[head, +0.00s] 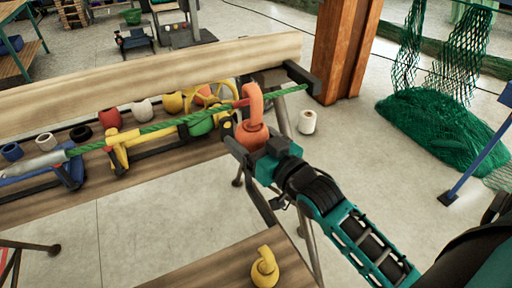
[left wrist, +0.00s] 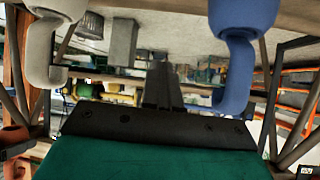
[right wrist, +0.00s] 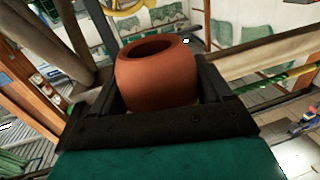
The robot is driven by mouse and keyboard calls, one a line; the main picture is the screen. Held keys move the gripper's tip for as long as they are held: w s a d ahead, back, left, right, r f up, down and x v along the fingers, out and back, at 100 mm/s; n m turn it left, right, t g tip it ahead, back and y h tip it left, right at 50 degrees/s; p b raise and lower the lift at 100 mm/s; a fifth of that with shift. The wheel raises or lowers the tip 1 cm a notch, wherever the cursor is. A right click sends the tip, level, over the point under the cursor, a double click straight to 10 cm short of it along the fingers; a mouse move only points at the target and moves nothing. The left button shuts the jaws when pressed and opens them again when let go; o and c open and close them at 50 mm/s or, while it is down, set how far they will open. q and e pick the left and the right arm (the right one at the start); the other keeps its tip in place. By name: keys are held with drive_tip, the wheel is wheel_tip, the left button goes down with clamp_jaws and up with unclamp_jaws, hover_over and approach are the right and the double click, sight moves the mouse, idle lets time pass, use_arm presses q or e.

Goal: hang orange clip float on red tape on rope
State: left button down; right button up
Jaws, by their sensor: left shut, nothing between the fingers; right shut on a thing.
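The orange clip float (head: 252,133) is held upright in my right gripper (head: 243,143), its hook at the green rope (head: 160,127). The right wrist view shows its round orange body (right wrist: 155,75) between the fingers. The red tape (head: 240,103) shows on the rope just left of the hook, partly hidden by it. I cannot tell whether the hook is around the rope or only in front of it. My left gripper (left wrist: 162,85) is shut and empty in the left wrist view, between a white hook (left wrist: 42,50) and a blue hook (left wrist: 236,50); it is outside the head view.
A yellow clip float (head: 264,268) stands on the near wooden table (head: 215,270). Several coloured floats line the far bench behind the rope, and a yellow stand (head: 118,150) is under it. A wooden post (head: 347,50) and green net (head: 435,120) are at right.

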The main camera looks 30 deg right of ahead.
drive_tip(key=shift+w+b, duration=0.6)
drive_tip(key=shift+w, duration=0.85)
drive_tip(key=shift+f+b, duration=0.75)
drive_tip(key=shift+f, duration=0.6)
drive_tip(key=o, duration=1)
drive_tip(key=s, duration=0.4)
drive_tip(key=s+d, duration=0.1)
drive_tip(key=s, duration=0.3)
drive_tip(key=s+d, duration=0.1)
drive_tip(key=s, duration=0.3)
drive_tip(key=shift+s, duration=0.4)
drive_tip(key=shift+s, duration=0.1)
